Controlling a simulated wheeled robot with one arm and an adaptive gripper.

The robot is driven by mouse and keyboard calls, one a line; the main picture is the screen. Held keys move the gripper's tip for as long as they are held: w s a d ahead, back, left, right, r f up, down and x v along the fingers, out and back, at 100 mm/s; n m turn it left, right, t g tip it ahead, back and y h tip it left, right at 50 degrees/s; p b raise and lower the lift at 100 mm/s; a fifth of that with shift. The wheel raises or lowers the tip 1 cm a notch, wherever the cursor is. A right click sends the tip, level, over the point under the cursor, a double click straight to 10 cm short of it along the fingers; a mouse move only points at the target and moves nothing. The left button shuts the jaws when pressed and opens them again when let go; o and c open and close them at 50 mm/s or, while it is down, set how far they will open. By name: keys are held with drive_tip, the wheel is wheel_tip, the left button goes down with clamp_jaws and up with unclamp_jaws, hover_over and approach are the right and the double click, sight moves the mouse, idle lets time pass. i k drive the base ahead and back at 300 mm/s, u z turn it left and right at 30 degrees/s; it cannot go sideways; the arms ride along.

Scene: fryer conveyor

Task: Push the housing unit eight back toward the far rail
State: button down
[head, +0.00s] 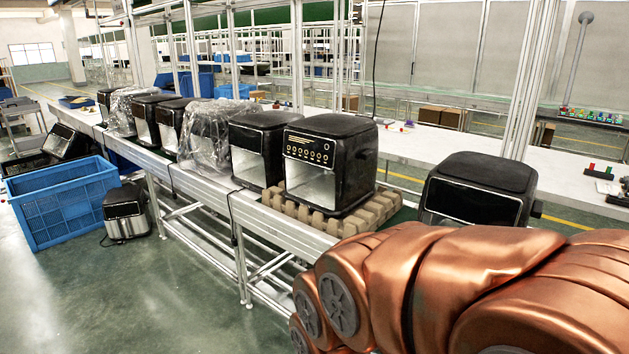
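Several black fryer housings stand in a row along the conveyor (282,226). I see no number on them, so I cannot tell which is unit eight. The nearest on the right, a black housing (477,190), is partly hidden behind my copper arm. Left of it, a housing with a lit-looking control panel (330,160) stands upright on a brown moulded tray (300,212). Another black housing (262,145) stands close beside it. The conveyor's far rail is mostly hidden behind the housings. My gripper is not in view; only my arm shows at lower right.
Plastic-wrapped housings (208,135) stand farther left on the line. A blue crate (68,203) and a loose fryer (126,212) are on the floor at left. A white worktable (450,152) runs behind the conveyor. An upright post (524,80) rises behind the right housing.

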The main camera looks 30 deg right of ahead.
sight(467, 187)
drive_tip(key=z, duration=1.9)
drive_tip(key=k, duration=0.65)
drive_tip(key=u, duration=0.55)
drive_tip(key=i, duration=0.8)
drive_tip(key=u, duration=0.7)
drive_tip(key=i, duration=0.95)
drive_tip(key=z, duration=0.65)
drive_tip(key=i, duration=0.75)
drive_tip(key=z, duration=0.45)
